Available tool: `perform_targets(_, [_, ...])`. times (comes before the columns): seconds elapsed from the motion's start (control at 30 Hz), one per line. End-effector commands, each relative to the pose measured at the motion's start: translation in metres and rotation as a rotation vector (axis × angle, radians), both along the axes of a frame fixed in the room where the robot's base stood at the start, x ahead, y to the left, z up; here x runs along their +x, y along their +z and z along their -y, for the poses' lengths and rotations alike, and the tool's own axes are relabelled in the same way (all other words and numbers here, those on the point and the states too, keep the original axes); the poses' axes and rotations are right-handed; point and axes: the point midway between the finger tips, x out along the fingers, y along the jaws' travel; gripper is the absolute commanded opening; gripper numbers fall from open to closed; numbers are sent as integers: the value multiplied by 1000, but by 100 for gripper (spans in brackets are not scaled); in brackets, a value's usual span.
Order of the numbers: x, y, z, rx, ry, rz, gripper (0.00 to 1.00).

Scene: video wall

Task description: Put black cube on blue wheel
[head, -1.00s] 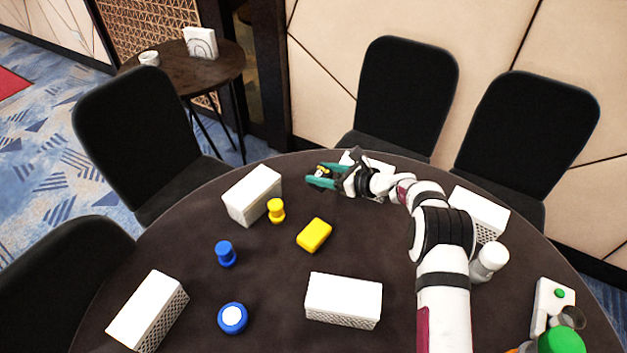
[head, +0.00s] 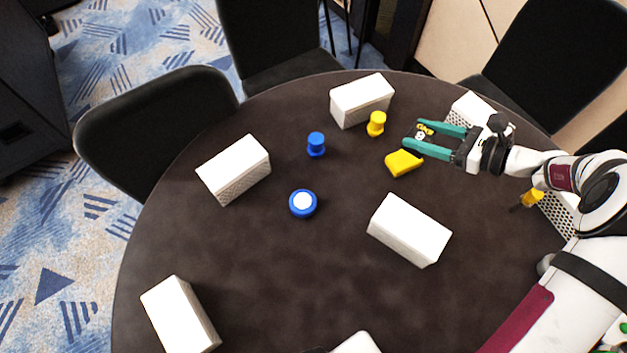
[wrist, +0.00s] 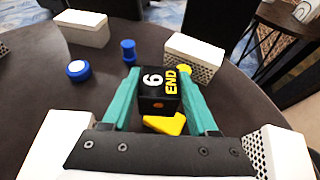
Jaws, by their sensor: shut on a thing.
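The black cube (wrist: 158,92), with a white 6 and yellow END lettering, is between the teal fingers of my gripper (wrist: 155,84) in the wrist view. In the head view my gripper (head: 420,139) is shut on the cube (head: 424,130), above the far right part of the round table. The blue wheel (head: 303,203) is a flat blue disc with a white centre. It lies on the table to the left of my gripper, well apart from it. The wheel also shows in the wrist view (wrist: 78,70), at upper left.
A yellow block (head: 403,163) lies just below my gripper in the head view. A yellow spool-shaped piece (head: 376,124) and a blue one (head: 316,144) stand farther left. Several white boxes stand about, including one (head: 410,230) right of the wheel. Bare table surrounds the wheel.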

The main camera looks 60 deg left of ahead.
Motion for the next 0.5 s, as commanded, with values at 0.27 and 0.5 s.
perform_targets(0.27, [-139,23,21,1,378,0,2])
perform_targets(0.5, [-183,15,13,-1,458,-4,2])
